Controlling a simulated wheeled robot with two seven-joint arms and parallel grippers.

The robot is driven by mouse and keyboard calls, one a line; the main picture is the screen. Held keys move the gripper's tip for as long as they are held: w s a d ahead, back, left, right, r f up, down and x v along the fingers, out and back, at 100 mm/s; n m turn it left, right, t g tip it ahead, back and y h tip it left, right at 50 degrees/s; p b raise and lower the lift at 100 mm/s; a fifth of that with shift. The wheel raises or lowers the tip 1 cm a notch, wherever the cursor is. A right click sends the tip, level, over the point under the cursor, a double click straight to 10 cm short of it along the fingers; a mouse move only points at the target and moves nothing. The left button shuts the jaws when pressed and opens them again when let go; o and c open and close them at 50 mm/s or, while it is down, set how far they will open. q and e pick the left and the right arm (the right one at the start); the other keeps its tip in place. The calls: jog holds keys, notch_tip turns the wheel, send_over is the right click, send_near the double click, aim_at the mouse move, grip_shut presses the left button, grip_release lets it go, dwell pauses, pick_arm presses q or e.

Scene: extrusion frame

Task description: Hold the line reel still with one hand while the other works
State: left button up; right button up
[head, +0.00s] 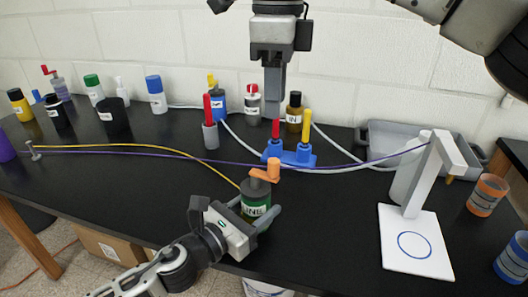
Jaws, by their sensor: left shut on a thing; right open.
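The line reel (256,199) is a dark green and grey cylinder labelled LINE, with an orange crank (263,171) on top. It stands upright near the table's front edge. My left gripper (238,213) is shut on the line reel from the front, with one finger visible along its right side. My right gripper (273,108) is open and empty, pointing down behind and above the reel, in front of the wall; its finger gap is hard to see from here. A yellow line (140,147) runs from the reel to a small grey post (33,152) at the left.
A grey tray (385,145) and several bottles stand farther back.

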dwell(0.6)
jog(key=m+t+y, duration=0.1)
jog(key=m+t, duration=0.3)
jog(key=m, duration=0.8)
send_near(274, 159)
jog(key=x, duration=1)
grip_shut()
